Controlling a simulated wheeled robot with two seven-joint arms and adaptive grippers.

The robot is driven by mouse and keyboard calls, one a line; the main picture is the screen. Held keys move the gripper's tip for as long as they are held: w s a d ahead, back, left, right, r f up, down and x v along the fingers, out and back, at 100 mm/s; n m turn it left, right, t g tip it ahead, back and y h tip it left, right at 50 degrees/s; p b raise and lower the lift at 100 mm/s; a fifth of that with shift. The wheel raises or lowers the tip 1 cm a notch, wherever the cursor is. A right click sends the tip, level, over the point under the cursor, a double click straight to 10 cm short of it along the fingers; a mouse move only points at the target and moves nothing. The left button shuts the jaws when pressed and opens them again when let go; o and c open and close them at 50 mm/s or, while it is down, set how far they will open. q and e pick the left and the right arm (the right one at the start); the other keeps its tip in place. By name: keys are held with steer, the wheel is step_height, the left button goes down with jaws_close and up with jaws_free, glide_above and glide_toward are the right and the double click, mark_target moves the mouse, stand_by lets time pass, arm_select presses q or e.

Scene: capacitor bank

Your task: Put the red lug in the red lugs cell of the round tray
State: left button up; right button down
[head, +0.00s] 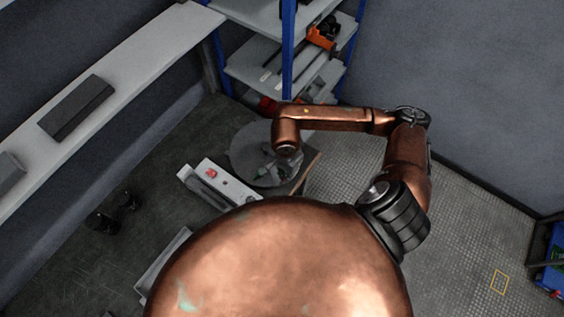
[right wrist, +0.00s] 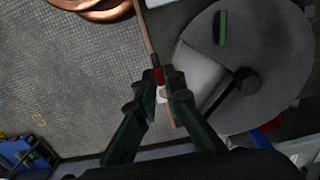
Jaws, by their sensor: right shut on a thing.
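My right gripper (right wrist: 160,88) has dark green fingers, and it is shut on the red lug (right wrist: 158,75), of which only a small red part shows at the fingertips. In the head view my right gripper (head: 265,171) hangs over the near part of the round tray (head: 240,150), a grey disc partly hidden by my arm. In the right wrist view the round tray (right wrist: 290,35) lies to the right of the fingertips. A paler section and a dark knob (right wrist: 246,80) show on it. Cell labels cannot be read. My left gripper is not in view.
A green bar (right wrist: 221,28) lies on the tray. A white holder (head: 190,176) with a small red thing (head: 211,173) stands left of the tray. A blue-post shelf (head: 288,50) rises behind. The tray's table has a wooden edge (head: 305,175); open floor lies right.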

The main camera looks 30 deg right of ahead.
steer(key=w+d+f, duration=0.1)
steer(key=w+f, duration=0.1)
steer(key=w, duration=0.1)
steer(key=w+d+f, duration=0.2)
steer(key=w+f, duration=0.1)
steer(key=w+d+f+p, duration=0.1)
steer(key=w+f, duration=0.2)
steer(key=w, duration=0.1)
steer(key=shift+w+d+f, duration=0.1)
steer(key=shift+d+f, duration=0.05)
steer(key=shift+d, duration=0.05)
steer(key=shift+w+d+f, duration=0.15)
steer(key=shift+w+f, duration=0.1)
steer(key=shift+f, duration=0.2)
step_height(320, 180, down, 3)
steer(key=shift+r+p, duration=0.1)
steer(key=shift+p, duration=0.25)
steer(key=shift+f+b, duration=0.55)
steer(key=shift+b, duration=0.1)
steer(key=shift+f, duration=0.1)
